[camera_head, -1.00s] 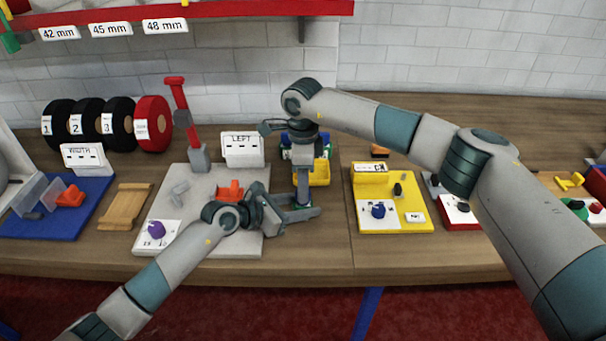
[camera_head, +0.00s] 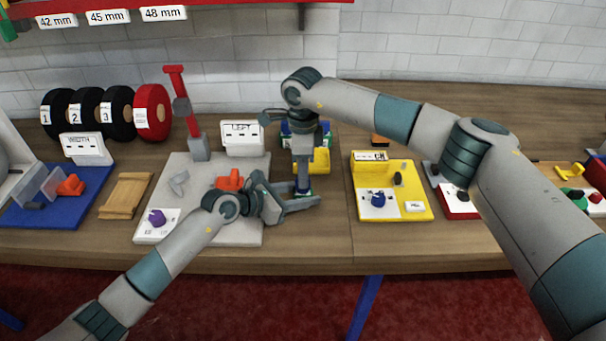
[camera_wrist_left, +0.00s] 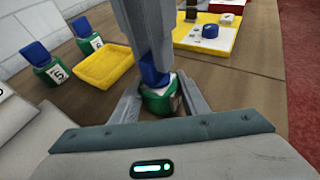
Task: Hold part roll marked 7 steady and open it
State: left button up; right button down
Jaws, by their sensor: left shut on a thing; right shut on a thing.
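A green part roll with a blue top (camera_wrist_left: 158,95) stands upright on the wooden table; no number can be read on it from here. My left gripper (camera_wrist_left: 158,108) is shut around its green lower body from the side. In the head view my left gripper (camera_head: 302,197) reaches in from the left, low over the table. My right gripper (camera_head: 303,188) comes straight down from above and is shut on the blue top. The fingers hide most of the roll in the head view.
A yellow tray (camera_wrist_left: 107,67) stands close by, with green rolls marked 5 (camera_wrist_left: 58,74) and 6 (camera_wrist_left: 96,43) behind it. A grey board (camera_head: 190,215) lies left of the grippers. A yellow station (camera_head: 405,207) is to the right. Bare table lies between.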

jog(key=shift+r, duration=0.3)
dwell(0.6)
jog(key=shift+r, duration=0.7)
jog(key=shift+r, duration=0.15)
jog(key=shift+r, duration=1.95)
pick_arm(q)
jog(key=o, duration=1.6)
jog(key=shift+a, duration=0.15)
jog(key=b+v, duration=0.2)
jog(key=v, duration=0.8)
jog(key=shift+s+a, duration=0.1)
jog(key=shift+a, duration=0.05)
pick_arm(e)
notch_tip(320, 180, down, 2)
jog(key=shift+f, duration=0.25)
pick_arm(q)
jog(key=shift+s+a+r+b, duration=0.35)
jog(key=shift+a+r, duration=0.05)
jog(key=shift+a, duration=0.1)
